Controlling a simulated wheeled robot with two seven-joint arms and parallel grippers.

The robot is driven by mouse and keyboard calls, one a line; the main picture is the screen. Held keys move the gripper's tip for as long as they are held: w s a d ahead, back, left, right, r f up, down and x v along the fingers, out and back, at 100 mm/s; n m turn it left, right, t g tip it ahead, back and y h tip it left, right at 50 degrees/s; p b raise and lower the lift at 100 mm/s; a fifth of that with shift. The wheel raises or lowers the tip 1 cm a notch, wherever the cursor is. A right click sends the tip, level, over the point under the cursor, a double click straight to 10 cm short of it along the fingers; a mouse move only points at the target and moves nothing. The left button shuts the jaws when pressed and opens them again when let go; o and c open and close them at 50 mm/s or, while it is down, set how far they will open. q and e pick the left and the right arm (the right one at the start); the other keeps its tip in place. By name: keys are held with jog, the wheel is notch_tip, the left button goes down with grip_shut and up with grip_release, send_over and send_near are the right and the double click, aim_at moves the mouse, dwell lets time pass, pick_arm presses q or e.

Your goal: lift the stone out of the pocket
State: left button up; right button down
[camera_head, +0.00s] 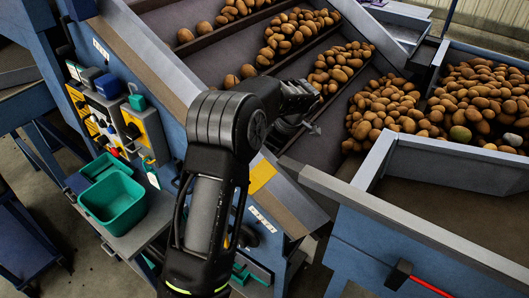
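One of my arms, taken as my left, rises from the bottom left of centre and bends right over the grader. Its gripper (313,129) is small at the wrist's end, over the lower end of the dark sorting lanes; whether its fingers are open or shut is not clear. No stone can be told for certain. A rounded grey-green lump (460,134) lies among the potatoes at the right, well apart from the gripper, and a second paler one (513,139) lies further right. Either may be a stone or a green potato. My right gripper is not in view.
Potatoes (382,108) lie heaped on the sloping lanes, with grey dividers between.

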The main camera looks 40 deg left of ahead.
pick_arm(q)
jog(key=shift+c, duration=0.3)
grip_shut()
dwell(0.3)
